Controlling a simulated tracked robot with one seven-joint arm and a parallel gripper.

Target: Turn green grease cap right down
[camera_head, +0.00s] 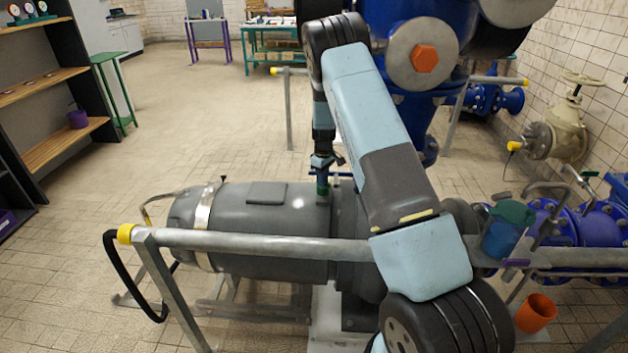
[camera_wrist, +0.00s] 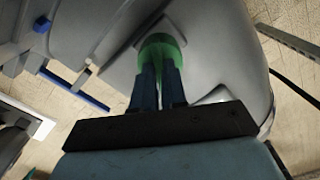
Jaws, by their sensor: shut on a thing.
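The green grease cap (camera_wrist: 160,47) sits on the grey motor housing (camera_wrist: 215,50) in the wrist view. My gripper (camera_wrist: 158,72) is shut on it, with its two dark blue fingers reaching over its near part. In the head view the cap (camera_head: 322,188) shows as a small green piece at the top of the grey motor (camera_head: 270,215), directly below my gripper (camera_head: 322,172), which points down. The fingers hide part of the cap. I cannot tell how far it is turned.
A grey rail (camera_head: 260,243) with a yellow end runs across in front of the motor. A blue pump (camera_head: 400,60) with an orange hex plug (camera_head: 425,58) stands behind my arm. An orange cup (camera_head: 535,312) is at the lower right. Open tiled floor lies behind the motor.

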